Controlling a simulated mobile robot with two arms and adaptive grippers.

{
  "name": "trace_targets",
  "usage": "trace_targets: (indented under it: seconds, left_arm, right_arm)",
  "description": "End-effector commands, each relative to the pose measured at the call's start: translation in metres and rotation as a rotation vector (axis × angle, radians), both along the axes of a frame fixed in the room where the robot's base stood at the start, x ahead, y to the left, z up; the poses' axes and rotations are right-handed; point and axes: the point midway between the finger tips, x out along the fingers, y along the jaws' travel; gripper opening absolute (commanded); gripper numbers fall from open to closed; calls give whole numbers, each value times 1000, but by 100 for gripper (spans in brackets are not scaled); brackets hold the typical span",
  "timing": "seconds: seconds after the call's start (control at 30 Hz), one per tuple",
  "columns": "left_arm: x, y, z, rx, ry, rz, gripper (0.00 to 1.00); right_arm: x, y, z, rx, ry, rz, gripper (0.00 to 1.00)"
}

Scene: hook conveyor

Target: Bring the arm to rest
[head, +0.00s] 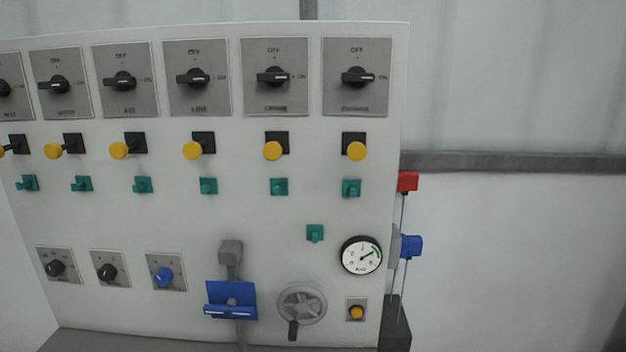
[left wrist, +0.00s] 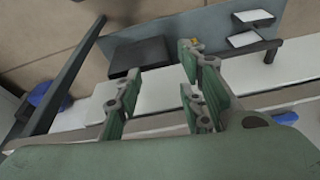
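My left gripper (left wrist: 160,75) shows in the left wrist view. Its green-padded grey fingers are spread apart, with nothing between them. It is open and empty. Beyond the fingers are a dark box-like block (left wrist: 137,60) and a pale strip of surface; I cannot tell how far away they are. Neither of my arms shows in the head view. My right gripper is in no view.
A pale control panel (head: 150,218) fills much of the head view, with rotary switches, yellow and green buttons, a gauge (head: 361,256), a blue-handled lever (head: 230,299) and a handwheel (head: 302,302). A red block (head: 407,181) and blue block (head: 411,246) stick out at its right edge.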

Motion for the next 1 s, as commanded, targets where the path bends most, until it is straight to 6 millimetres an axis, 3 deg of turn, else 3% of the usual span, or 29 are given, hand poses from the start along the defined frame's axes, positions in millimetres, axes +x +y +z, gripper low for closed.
trace_targets:
  seconds: [0.27, 0.47, 0.6, 0.8, 1.0]
  left_arm:
    - [-7, -1, -110, 5, 49, -8, 36]
    - [-38, 3, -201, 9, 88, -16, 36]
    - [-72, 8, -255, 13, 116, -23, 36]
    - [-133, 19, -316, 18, 154, -31, 36]
    - [-183, 29, -345, 22, 178, -38, 36]
  right_arm:
    - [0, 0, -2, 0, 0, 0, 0]
    - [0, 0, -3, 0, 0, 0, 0]
    - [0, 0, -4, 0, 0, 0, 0]
    - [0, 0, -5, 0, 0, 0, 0]
    - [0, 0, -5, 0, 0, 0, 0]
